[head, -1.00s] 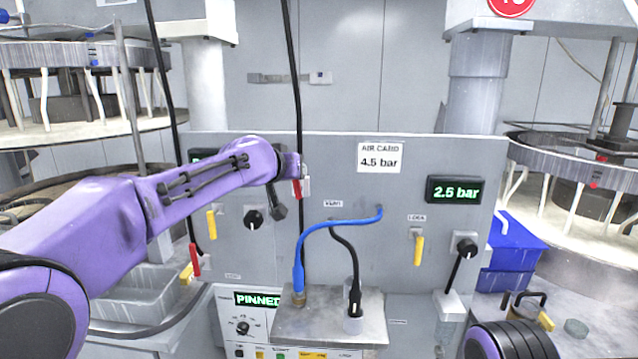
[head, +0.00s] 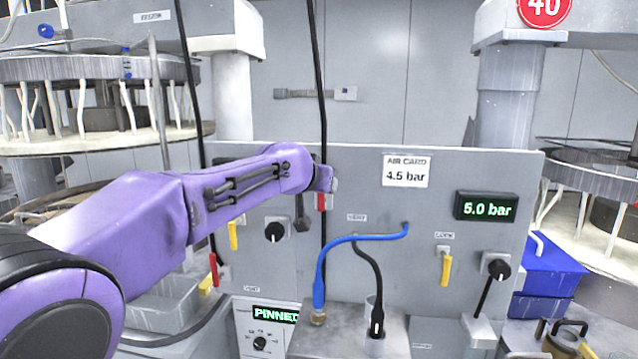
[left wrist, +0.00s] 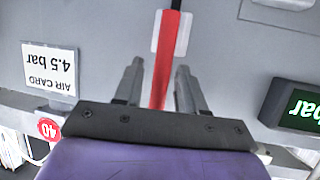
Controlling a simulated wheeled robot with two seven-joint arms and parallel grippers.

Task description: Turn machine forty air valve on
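A red valve handle (head: 321,202) hangs down on the grey panel, left of the air card (head: 407,171) reading 4.5 bar. My left gripper (head: 327,186) is at its upper end, its fingers mostly hidden in the head view. In the left wrist view, which is upside down, the red handle (left wrist: 167,55) runs between the two separated fingers of the left gripper (left wrist: 160,80). Whether either finger touches it is unclear. A round red sign reading 40 (head: 544,8) is on the right column, above a display (head: 486,207) reading 5.0 bar. My right gripper is out of view.
A second red handle (head: 213,270) hangs at the panel's lower left. Yellow levers (head: 446,268) and black knobs (head: 497,268) sit on the panel. A blue hose (head: 345,241) and a black cable (head: 375,270) loop in front of it. A blue bin (head: 552,268) stands at the right.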

